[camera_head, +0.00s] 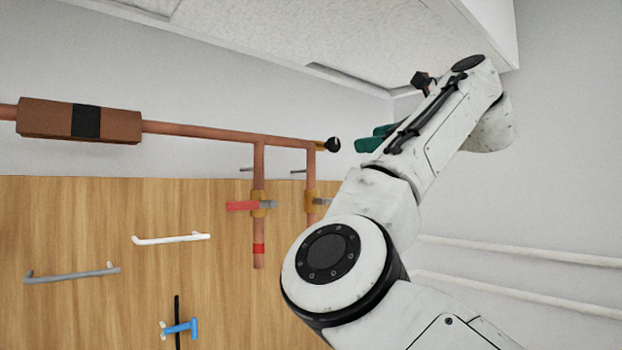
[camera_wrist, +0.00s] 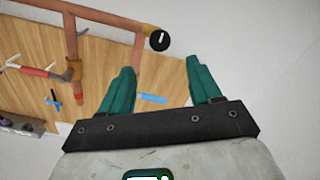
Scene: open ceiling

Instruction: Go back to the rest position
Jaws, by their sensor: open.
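My gripper (camera_wrist: 162,88) shows in the wrist view with its two green fingers spread apart and nothing between them. In the head view my gripper (camera_head: 377,137) is partly hidden behind my white arm; only some green shows. The arm is raised and bent on the right side of the head view. The gripper is near the black-capped end (camera_head: 333,144) of the copper pipe, and I cannot tell the exact gap. That black cap (camera_wrist: 160,40) also shows in the wrist view, beyond the fingers.
Copper pipes (camera_head: 215,132) with a red-handled valve (camera_head: 243,206) run along the wall above a wooden panel (camera_head: 80,220). White (camera_head: 172,239) and grey (camera_head: 72,273) handles and a blue-handled piece (camera_head: 181,328) are on the panel. An overhead panel (camera_head: 270,35) hangs above. White pipes (camera_head: 520,250) line the right wall.

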